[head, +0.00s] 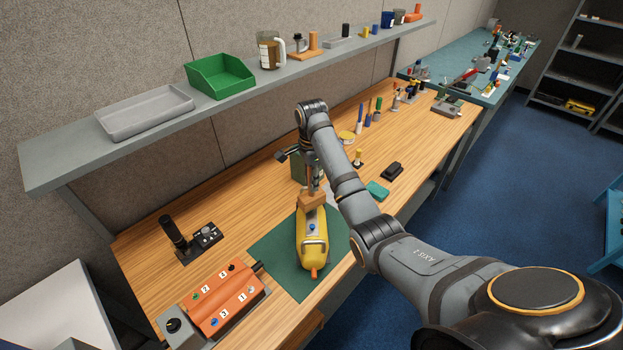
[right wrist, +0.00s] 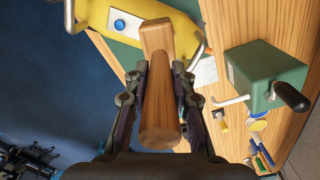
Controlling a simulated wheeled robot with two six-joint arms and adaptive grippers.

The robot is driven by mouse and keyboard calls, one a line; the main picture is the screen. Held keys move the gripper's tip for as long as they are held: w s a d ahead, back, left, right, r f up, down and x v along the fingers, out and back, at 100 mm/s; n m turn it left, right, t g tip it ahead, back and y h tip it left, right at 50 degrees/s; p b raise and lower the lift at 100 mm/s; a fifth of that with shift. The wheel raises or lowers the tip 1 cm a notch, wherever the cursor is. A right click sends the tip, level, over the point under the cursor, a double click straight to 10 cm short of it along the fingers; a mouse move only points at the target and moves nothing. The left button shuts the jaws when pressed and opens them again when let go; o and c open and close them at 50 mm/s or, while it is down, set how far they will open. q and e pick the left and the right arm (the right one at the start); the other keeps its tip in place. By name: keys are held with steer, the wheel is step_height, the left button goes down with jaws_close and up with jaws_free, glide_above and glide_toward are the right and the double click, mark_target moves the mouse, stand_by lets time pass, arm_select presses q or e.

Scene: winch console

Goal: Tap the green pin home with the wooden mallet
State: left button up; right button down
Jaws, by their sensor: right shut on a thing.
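My right gripper (head: 313,186) is shut on the handle of the wooden mallet (head: 312,201). In the right wrist view, the fingers (right wrist: 162,98) lie on both sides of the handle, and the mallet (right wrist: 156,38) has its block head pointing away from me. The head is above or close to one end of a yellow housing (head: 312,245) on a green mat (head: 265,244); I cannot tell whether they touch. A blue button shows on the housing. An orange console (head: 222,293) has a small green spot (head: 195,297); I cannot tell whether it is the green pin. My left gripper is not in view.
A green box with a crank (right wrist: 265,72) stands close behind the mallet. A black joystick unit (head: 190,240) is at the left. A black block (head: 392,170) and teal block (head: 377,190) lie at the right. A shelf (head: 250,90) runs above the bench.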

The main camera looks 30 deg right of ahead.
steer(key=shift+s+f, duration=0.1)
steer(key=shift+f, duration=0.7)
steer(key=shift+a, duration=0.1)
steer(key=shift+a+r, duration=0.1)
steer(key=shift+r, duration=0.95)
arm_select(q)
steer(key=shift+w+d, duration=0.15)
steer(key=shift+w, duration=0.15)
arm_select(e)
step_height(320, 180, down, 3)
steer(key=shift+r, duration=1.6)
